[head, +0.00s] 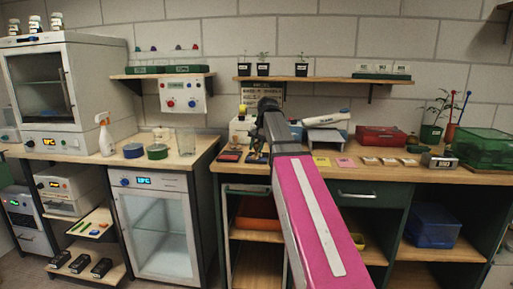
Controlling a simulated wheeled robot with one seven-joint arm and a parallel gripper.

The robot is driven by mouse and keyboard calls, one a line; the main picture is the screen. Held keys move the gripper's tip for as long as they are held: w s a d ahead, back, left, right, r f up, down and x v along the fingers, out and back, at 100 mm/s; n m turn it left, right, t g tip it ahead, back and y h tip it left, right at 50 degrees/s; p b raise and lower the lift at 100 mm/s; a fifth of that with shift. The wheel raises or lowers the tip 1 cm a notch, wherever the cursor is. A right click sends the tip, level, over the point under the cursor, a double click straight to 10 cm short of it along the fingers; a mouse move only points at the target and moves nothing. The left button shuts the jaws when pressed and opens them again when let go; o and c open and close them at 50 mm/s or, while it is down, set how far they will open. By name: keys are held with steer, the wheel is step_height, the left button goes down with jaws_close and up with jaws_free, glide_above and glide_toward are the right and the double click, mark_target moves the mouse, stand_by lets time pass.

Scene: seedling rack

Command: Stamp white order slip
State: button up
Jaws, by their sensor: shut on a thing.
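My gripper (257,152) is at the end of my pink arm, pointing down over the bench behind the arm's tip. It is shut on a small dark thing, too small and dark to make out, low over the bench top. A dark pad with a reddish top (230,156) lies just left of the gripper. A yellow slip (321,161) and a pink slip (345,162) lie flat to the right of my arm.
Several small pale packets (390,161) lie right of the slips, near a grey device (439,160) and a red box (381,136). A white device on a stand (325,118) is behind the slips. A shelf (330,79) with seedling pots hangs above. A green crate (483,148) stands far right.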

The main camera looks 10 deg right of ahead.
steer(key=shift+r, duration=3.5)
